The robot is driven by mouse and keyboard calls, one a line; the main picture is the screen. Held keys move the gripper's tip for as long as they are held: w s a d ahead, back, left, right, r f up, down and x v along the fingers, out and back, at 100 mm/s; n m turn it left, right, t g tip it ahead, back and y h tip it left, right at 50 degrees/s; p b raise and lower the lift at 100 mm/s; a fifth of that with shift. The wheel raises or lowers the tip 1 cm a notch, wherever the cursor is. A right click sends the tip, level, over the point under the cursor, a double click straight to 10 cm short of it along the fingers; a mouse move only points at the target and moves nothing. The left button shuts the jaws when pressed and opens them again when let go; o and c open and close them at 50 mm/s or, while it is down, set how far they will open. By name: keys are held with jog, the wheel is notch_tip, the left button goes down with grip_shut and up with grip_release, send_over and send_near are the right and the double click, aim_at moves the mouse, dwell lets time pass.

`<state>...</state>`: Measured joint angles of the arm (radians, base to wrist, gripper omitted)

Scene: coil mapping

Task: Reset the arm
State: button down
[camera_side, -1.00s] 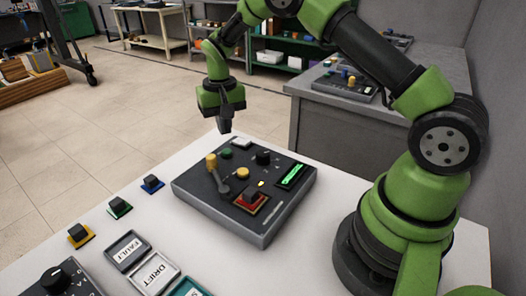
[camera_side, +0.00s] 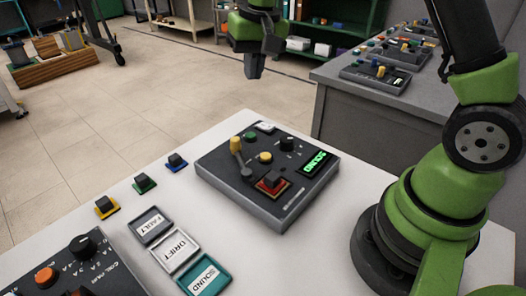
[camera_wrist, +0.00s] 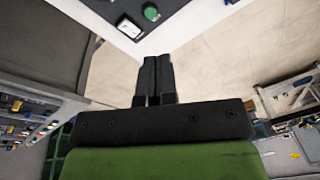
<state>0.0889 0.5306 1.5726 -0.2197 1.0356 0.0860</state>
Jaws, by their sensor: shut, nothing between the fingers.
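My gripper (camera_side: 255,68) hangs high above the floor, past the far edge of the white table, in the side view. Its dark fingers are shut with nothing between them, and they also show shut in the wrist view (camera_wrist: 155,78). The dark control box (camera_side: 290,212) sits on the white table, well apart from the gripper. It carries a lever with a yellow knob (camera_side: 235,143), a green button (camera_side: 251,134), a yellow button (camera_side: 265,157) and a lit green display (camera_side: 315,162) that appears to read SOUND. A black block (camera_side: 272,180) rests on its red square.
Blocks on yellow (camera_side: 106,206), green (camera_side: 145,185) and blue (camera_side: 177,162) bases stand left of the box. Trays marked FAULT (camera_side: 150,225), DRIFT (camera_side: 174,252) and SOUND (camera_side: 204,277) lie in front. A dial panel (camera_side: 85,260) is at bottom left. A grey bench (camera_side: 350,110) stands behind.

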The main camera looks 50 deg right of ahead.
jog(key=s+a+r+t, duration=0.3)
jog(key=s+r, duration=0.7)
jog(key=s+a+n+t+y, duration=0.1)
jog(key=s+a+t, duration=0.1)
jog(key=s, duration=1)
jog(key=shift+f+n+y, duration=0.15)
jog(key=shift+n+y, duration=0.15)
jog(key=shift+a, duration=0.1)
dwell(0.9)
jog(key=c, duration=1.4)
grip_release()
jog(key=shift+w, duration=0.1)
jog(key=o, duration=0.6)
jog(key=shift+w+d+f+n+g, duration=0.1)
jog(key=shift+w+d+n+g, duration=0.1)
jog(key=shift+w, duration=0.4)
jog(key=shift+w+d+n+g, duration=0.1)
jog(key=shift+w+d, duration=0.1)
jog(key=shift+w, duration=0.4)
jog(key=shift+o, duration=0.2)
jog(key=n+g+h, duration=0.2)
jog(key=n+g, duration=0.4)
send_over(287, 138)
notch_tip(287, 138, down, 16)
notch_tip(287, 138, down, 10)
jog(key=shift+f, duration=0.25)
